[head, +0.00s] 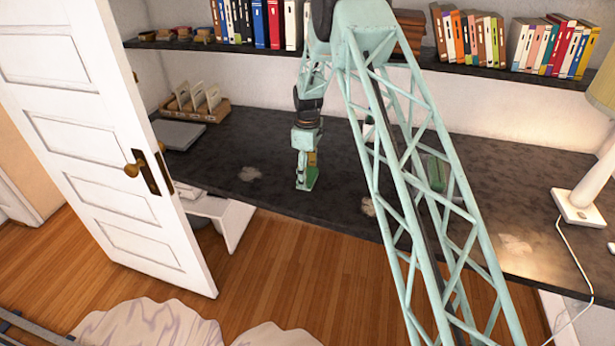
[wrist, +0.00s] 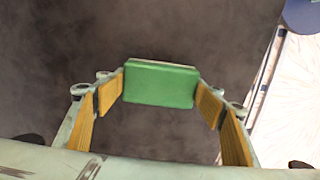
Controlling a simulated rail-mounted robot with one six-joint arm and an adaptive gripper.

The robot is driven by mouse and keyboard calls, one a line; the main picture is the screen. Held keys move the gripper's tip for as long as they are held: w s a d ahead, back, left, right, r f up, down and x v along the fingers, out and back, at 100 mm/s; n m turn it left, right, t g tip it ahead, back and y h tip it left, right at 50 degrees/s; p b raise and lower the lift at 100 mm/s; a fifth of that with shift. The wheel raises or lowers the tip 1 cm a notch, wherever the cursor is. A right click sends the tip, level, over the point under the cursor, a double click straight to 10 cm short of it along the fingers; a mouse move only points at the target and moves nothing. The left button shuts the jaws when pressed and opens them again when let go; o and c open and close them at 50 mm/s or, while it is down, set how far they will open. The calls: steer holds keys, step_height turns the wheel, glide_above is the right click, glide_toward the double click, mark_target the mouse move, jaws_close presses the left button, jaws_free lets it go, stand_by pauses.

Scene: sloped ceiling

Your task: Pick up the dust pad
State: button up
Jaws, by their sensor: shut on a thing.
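The dust pad is a green block (wrist: 160,84) with a pale edge along its far side. It lies between the yellow-lined fingers of my gripper (wrist: 160,95), which is shut on it. In the head view the green pad (head: 312,177) shows at the end of my gripper (head: 308,170), low at the dark desk top. I cannot tell whether the pad touches the desk or is just above it.
The dark desk (head: 300,208) has pale dusty patches (head: 250,173). Another green object (head: 437,173) shows behind my arm's lattice. A lamp (head: 580,195) stands at right, a wooden card rack (head: 195,105) and a grey flat case (head: 180,134) at left. A bookshelf (head: 270,47) hangs above.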

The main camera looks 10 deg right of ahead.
steer(key=shift+r, duration=1.7)
steer(key=s, duration=0.5)
steer(key=s+r, duration=0.1)
steer(key=s, duration=1)
steer(key=shift+r, duration=0.3)
steer(key=shift+o, duration=0.5)
steer(key=shift+w, duration=0.1)
